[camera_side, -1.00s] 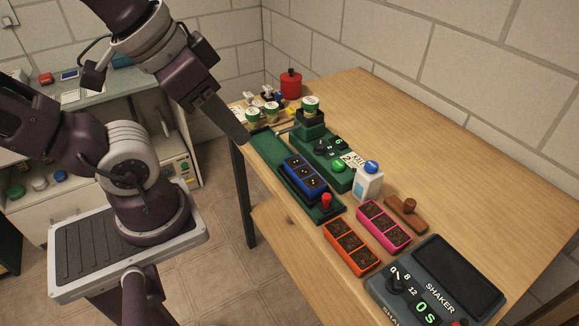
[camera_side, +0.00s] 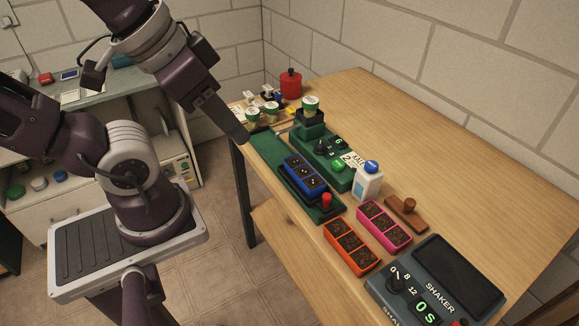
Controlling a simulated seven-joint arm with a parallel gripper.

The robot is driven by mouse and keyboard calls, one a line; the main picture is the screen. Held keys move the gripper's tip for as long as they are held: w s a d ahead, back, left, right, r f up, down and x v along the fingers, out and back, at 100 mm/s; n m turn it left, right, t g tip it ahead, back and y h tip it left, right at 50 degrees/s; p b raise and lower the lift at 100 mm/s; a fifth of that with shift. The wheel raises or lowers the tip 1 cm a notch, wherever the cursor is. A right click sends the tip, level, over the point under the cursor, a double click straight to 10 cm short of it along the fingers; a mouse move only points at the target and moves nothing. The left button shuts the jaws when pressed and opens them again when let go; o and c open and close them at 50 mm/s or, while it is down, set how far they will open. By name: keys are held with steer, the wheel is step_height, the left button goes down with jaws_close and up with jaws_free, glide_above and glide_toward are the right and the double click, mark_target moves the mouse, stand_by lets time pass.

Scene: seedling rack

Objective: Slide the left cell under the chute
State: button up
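A blue three-cell tray (camera_side: 305,173) sits on a green track (camera_side: 266,146) near the table's left edge, with pale dots in its cells. A red knob (camera_side: 327,198) stands at the track's near end. Beside the track is a green machine (camera_side: 322,158) with black dials and a green button; its raised head (camera_side: 310,115) carries a green-labelled jar, and I take this head to be the chute. My gripper (camera_side: 243,138) hangs at the far-left end of the track, apart from the blue tray. It shows edge-on, so its opening is hidden.
An orange tray (camera_side: 352,247) and a pink tray (camera_side: 384,227) of dark soil lie nearer. A white bottle with a blue cap (camera_side: 368,181), a wooden tool (camera_side: 407,212) and a shaker (camera_side: 436,284) stand right. Several jars and a red canister (camera_side: 291,84) stand behind. The table's right side is clear.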

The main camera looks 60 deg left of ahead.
steer(key=w, duration=0.2)
steer(key=w+f+m+g, duration=0.1)
steer(key=w, duration=0.1)
steer(key=w+m, duration=0.1)
steer(key=w, duration=0.1)
steer(key=shift+f+g, duration=0.15)
steer(key=shift+g, duration=0.15)
steer(key=shift+c, duration=0.3)
steer(key=m+g, duration=0.4)
steer(key=m, duration=0.3)
glide_toward(327, 195)
steer(key=shift+s+f, duration=0.15)
steer(key=shift+s, duration=0.05)
step_height(327, 195, down, 8)
steer(key=shift+w+f, duration=0.15)
jaws_close()
